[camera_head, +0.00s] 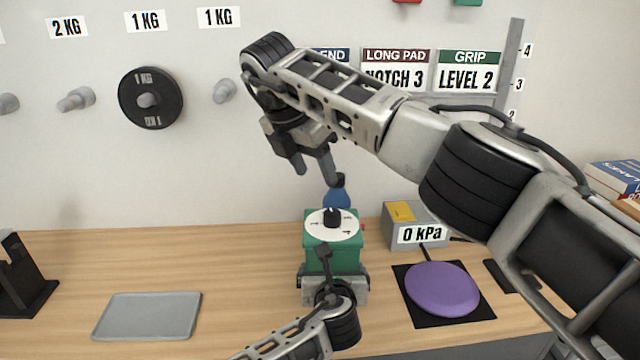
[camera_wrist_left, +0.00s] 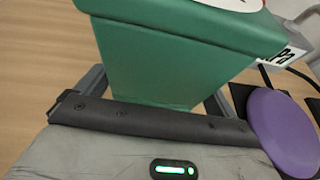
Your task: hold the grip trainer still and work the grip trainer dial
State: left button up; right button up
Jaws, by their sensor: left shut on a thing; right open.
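The grip trainer is a green box (camera_head: 318,251) on the wooden desk, with a white dial face (camera_head: 350,228) and a black knob (camera_head: 332,215) on top. Small marks ring the dial, too small to read. My left gripper (camera_head: 335,282) is shut on the green box from the front, low on its body; the left wrist view shows the green side (camera_wrist_left: 165,70) between its fingers. My right gripper (camera_head: 317,174) is open and empty, pointing down above the dial and slightly behind it, apart from the knob. A wall card (camera_head: 468,78) reads GRIP LEVEL 2.
A blue object (camera_head: 337,197) with a dark top stands just behind the trainer. Right of it are a grey box (camera_head: 400,228) reading 0 kPa and a purple pad (camera_head: 442,289) on a black mat. A grey tray (camera_head: 148,314) lies left; the desk between is clear.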

jog(key=shift+s+r, duration=0.1)
jog(key=shift+r, duration=0.2)
pick_arm(q)
jog(key=o, duration=0.8)
jog(key=shift+c, duration=0.2)
